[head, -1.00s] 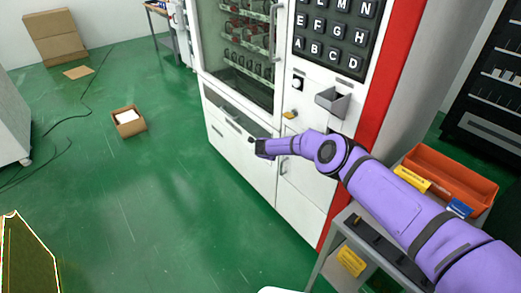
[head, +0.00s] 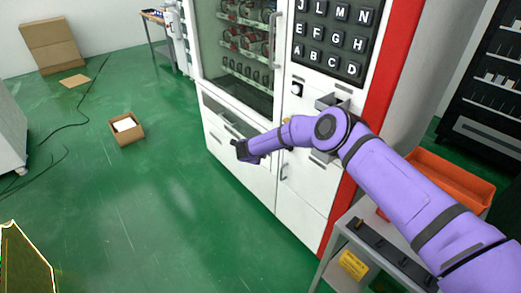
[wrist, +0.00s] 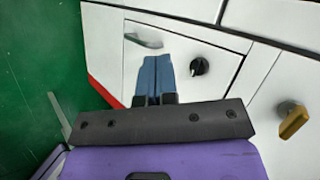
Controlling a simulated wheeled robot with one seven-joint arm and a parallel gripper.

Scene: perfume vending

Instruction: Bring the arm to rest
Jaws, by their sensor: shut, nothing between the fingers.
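My gripper (head: 239,151) is at the end of my purple arm, in front of the lower part of a white vending machine (head: 297,190). In the wrist view my gripper (wrist: 155,62) shows its two blue fingers side by side, closed, with nothing held. Behind the fingers in that view is a white panel with a grey handle (wrist: 144,40) and a black knob (wrist: 199,66). My arm hides part of the machine's front and most of its grey tray (head: 333,102).
A small open cardboard box (head: 126,128) lies on the green floor at the left. The floor between is clear.

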